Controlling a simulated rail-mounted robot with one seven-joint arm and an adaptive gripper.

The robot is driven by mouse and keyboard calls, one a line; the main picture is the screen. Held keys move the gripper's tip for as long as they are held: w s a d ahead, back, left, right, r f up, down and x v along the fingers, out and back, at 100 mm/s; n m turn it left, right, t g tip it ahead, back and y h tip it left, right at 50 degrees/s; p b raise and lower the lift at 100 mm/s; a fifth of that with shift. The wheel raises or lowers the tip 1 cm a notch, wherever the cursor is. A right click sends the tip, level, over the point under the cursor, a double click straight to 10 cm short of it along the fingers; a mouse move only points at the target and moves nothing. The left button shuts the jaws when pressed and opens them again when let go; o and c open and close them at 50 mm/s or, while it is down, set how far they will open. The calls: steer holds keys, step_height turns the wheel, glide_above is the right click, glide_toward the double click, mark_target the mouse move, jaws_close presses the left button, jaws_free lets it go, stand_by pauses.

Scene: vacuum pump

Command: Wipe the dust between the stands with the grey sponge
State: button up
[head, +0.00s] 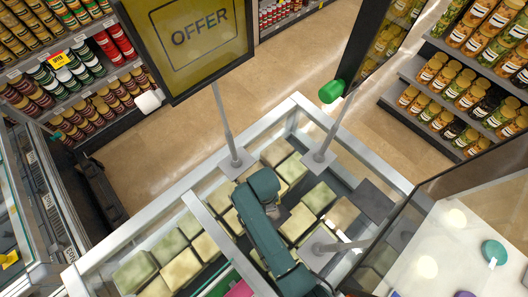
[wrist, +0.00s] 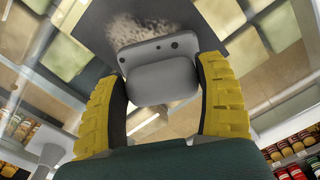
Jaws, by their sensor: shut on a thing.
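In the wrist view my gripper (wrist: 160,85) has its two yellow ridged fingers closed on the grey sponge (wrist: 165,83), a rounded block with small dark holes. Brown speckled dust (wrist: 148,28) lies on a dark grey panel (wrist: 225,18) just beyond the sponge. I cannot tell whether the sponge touches the panel. In the head view two metal stands rise from the case, a left one (head: 235,158) and a right one (head: 318,158). My teal arm reaches in beside them and hides the fingers, sponge and dust there.
Another stand (head: 325,245) rises close to the right of my arm. The glass case with a metal rim (head: 155,227) holds several pale packages (head: 182,268). The offer sign (head: 195,40) and a dark panel with a green knob (head: 331,91) overhang the far side.

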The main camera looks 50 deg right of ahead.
steer(key=s+p, duration=0.1)
steer(key=s, duration=0.1)
steer(key=s+p, duration=0.1)
steer(key=s, duration=0.1)
steer(key=s+a+p, duration=0.1)
steer(key=s, duration=0.2)
steer(key=shift+s, duration=0.1)
steer(key=shift+s+f+b, duration=0.1)
steer(key=shift+f+b, duration=0.2)
steer(key=shift+b, duration=0.3)
steer(key=shift+w+d+r, duration=0.1)
steer(key=shift+w, duration=0.5)
steer(key=shift+w+d+r, duration=0.1)
steer(key=shift+w, duration=0.5)
steer(key=shift+w+d+b, duration=0.15)
steer(key=shift+w+b, duration=0.55)
steer(key=shift+w, duration=0.6)
steer(key=shift+w+d+b, duration=0.15)
steer(key=shift+w+b, duration=0.55)
steer(key=shift+w, duration=0.6)
step_height(320, 180, up, 3)
steer(key=shift+s+p, duration=0.15)
steer(key=shift+p, duration=1.1)
steer(key=shift+r+p, duration=0.65)
steer(key=shift+r, duration=2.05)
